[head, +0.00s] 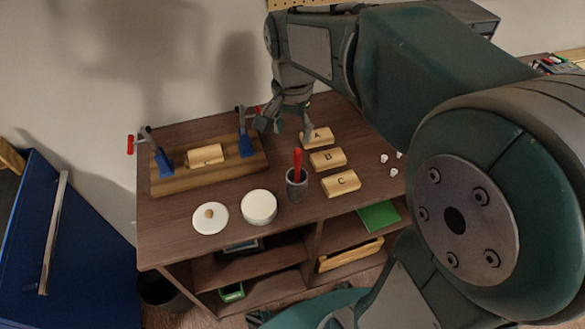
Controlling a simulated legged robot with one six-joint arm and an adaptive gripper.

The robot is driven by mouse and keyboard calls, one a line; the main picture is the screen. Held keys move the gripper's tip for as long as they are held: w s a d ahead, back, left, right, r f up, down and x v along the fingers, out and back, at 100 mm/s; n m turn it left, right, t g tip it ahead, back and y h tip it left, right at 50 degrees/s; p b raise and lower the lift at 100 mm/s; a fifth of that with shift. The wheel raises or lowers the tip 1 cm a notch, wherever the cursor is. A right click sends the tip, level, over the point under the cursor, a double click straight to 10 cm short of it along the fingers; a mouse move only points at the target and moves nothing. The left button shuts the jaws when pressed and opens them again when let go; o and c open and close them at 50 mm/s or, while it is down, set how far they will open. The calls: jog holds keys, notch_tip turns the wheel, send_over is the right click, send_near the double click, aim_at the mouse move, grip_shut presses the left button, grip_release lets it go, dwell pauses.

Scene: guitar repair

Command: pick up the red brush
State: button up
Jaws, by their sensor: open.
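The red brush (298,160) stands upright in a small dark grey cup (297,188) on the wooden workbench (170,215). Its red handle sticks up out of the cup and its lower end is hidden inside. My gripper (283,130) is open and empty. In the picture it is above the brush, over the far part of the bench. It appears apart from the brush handle.
Wooden blocks marked A (318,137), B (328,159) and C (341,183) lie right of the cup. A white round container (259,207) and its knobbed lid (210,218) are at front left. A clamped wooden board (240,165) lies behind. Small white pieces (384,158) lie at right.

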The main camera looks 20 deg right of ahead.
aim_at(296, 150)
jog(key=f, duration=0.2)
jog(key=d+f, duration=0.1)
jog(key=f, duration=0.1)
jog(key=shift+d, duration=0.15)
notch_tip(296, 150, down, 4)
jog(key=shift+r, duration=0.1)
jog(key=shift+a+f, duration=0.2)
jog(key=shift+f, duration=0.25)
jog(key=shift+d, duration=0.2)
grip_shut()
